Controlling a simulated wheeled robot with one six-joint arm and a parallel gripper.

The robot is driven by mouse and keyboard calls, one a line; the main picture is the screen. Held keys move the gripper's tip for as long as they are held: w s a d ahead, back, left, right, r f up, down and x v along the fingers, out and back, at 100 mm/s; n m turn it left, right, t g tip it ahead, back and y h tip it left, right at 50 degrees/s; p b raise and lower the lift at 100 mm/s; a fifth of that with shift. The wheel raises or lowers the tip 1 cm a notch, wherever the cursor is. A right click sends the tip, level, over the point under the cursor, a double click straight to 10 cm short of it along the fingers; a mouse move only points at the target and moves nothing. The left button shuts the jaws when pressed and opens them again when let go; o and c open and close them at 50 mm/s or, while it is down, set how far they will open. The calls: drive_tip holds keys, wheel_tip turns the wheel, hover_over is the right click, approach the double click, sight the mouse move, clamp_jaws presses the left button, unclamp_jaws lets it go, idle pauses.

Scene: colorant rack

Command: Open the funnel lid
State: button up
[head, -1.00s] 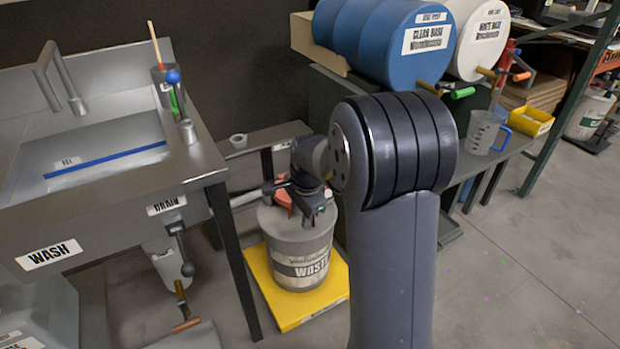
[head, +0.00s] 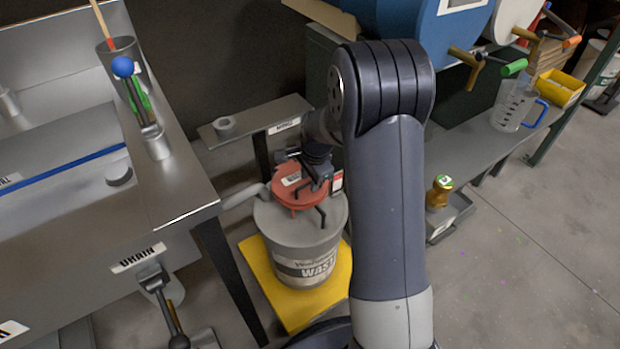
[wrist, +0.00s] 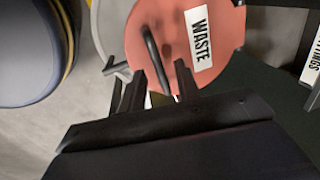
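The funnel lid (head: 292,196) is a red disc lying closed over the top of the grey waste drum (head: 268,228). In the wrist view the lid (wrist: 172,22) carries a white WASTE label and a dark bar handle (wrist: 151,50). My gripper (wrist: 158,82) is open. Its two fingers stand apart, with the near end of the handle between them in the picture. I cannot tell whether they touch it. In the head view my gripper (head: 316,188) is over the right part of the lid, and its fingertips are partly hidden.
The drum stands on a yellow platform (head: 333,290). A metal wash sink (head: 180,190) is close on the left, and a small shelf (head: 270,112) stands behind. Large barrels (head: 420,30) and a bench (head: 470,145) are at right. Open floor (head: 520,270) lies at front right.

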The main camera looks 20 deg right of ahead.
clamp_jaws()
idle(0.4)
drive_tip(key=shift+r, duration=0.15)
